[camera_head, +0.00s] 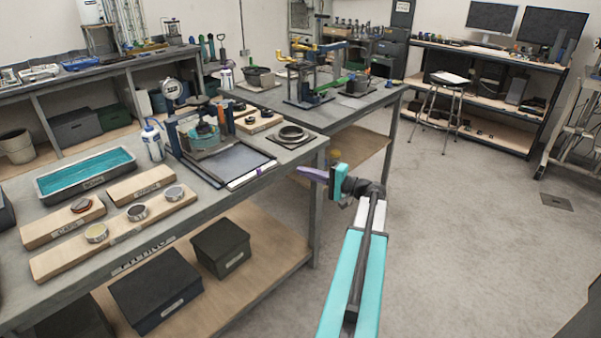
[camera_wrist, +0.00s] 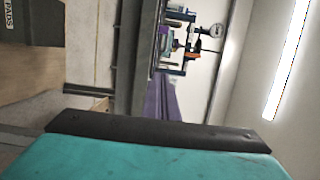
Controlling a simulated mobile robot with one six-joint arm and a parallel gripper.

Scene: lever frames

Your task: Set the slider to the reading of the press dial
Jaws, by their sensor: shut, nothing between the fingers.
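The press dial (camera_head: 172,88) is a round white gauge with a dark rim, on the press (camera_head: 200,130) at the back of the near bench. Its reading is too small to tell. In the wrist view the dial (camera_wrist: 195,30) shows sideways near the top. A pale strip with a small purple piece (camera_head: 258,171), which looks like the slider, lies along the bench edge in front of the press. My gripper (camera_head: 312,174) has purple fingers, shut and empty, right of the bench corner and apart from the strip. The fingers (camera_wrist: 164,100) also show in the wrist view.
The near bench holds a teal-filled tray (camera_head: 60,187), wooden boards with small round pieces, a white bottle (camera_head: 152,140) and a round dark ring (camera_head: 291,134). Dark bins stand on its lower shelf. A second bench (camera_head: 375,100) stands behind. Open floor lies at right.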

